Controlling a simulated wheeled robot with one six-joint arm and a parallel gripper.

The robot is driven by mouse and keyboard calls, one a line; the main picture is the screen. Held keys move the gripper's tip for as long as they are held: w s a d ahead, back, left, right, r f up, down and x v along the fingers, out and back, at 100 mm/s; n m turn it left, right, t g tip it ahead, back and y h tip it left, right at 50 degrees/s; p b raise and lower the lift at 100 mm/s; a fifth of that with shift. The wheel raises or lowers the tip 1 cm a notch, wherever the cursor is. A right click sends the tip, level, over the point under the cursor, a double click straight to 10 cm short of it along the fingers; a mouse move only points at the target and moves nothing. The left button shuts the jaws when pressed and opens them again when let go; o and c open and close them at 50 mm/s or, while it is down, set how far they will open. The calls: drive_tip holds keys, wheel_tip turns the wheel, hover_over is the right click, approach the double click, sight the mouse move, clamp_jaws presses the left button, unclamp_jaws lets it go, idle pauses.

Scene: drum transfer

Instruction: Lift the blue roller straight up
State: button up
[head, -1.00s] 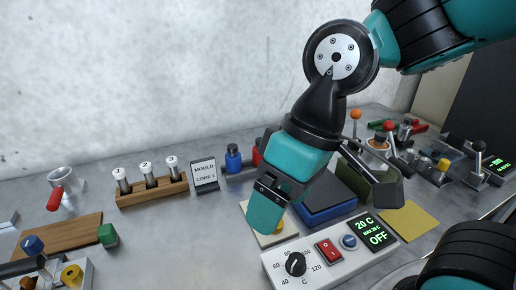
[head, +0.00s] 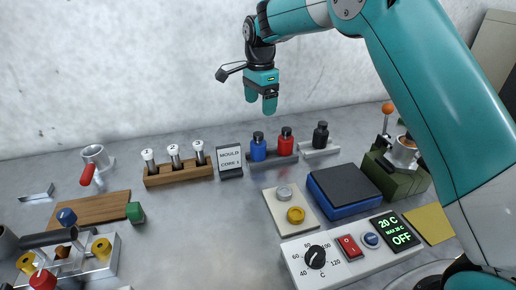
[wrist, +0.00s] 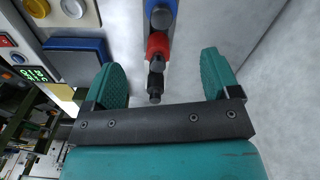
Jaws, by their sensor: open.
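The blue roller (head: 258,148) looks like an upright blue cylinder with a dark cap. It stands at the back of the bench, left of a red cylinder (head: 285,142) of the same shape. In the wrist view the blue roller (wrist: 160,16) shows at the top edge, partly cut off. My gripper (head: 261,100) is open and empty, pointing down above the row of cylinders and clear of them. In the wrist view the red cylinder and a black one (wrist: 155,82) lie between the lines of my spread fingers, with the blue roller farther up.
A black cylinder (head: 321,137) stands right of the red one. A "mould core 1" sign (head: 229,160) stands close left of the blue roller. A wooden rack (head: 180,172) holds white-topped vials. A blue block (head: 342,190) and a control box (head: 350,247) are in front.

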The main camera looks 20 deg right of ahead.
sight(257, 143)
wheel_tip(257, 143, down, 9)
drive_tip(key=shift+p, duration=0.7)
drive_tip(key=shift+a+f+p, duration=0.2)
drive_tip(key=shift+f+p, duration=0.25)
drive_tip(key=shift+f, duration=0.9)
drive_tip(key=shift+a+f+p, duration=0.15)
drive_tip(key=shift+f+p, duration=0.3)
drive_tip(key=shift+f, duration=0.9)
drive_tip(key=shift+r, duration=0.1)
drive_tip(key=c, duration=1.2)
drive_tip(key=shift+w, duration=0.1)
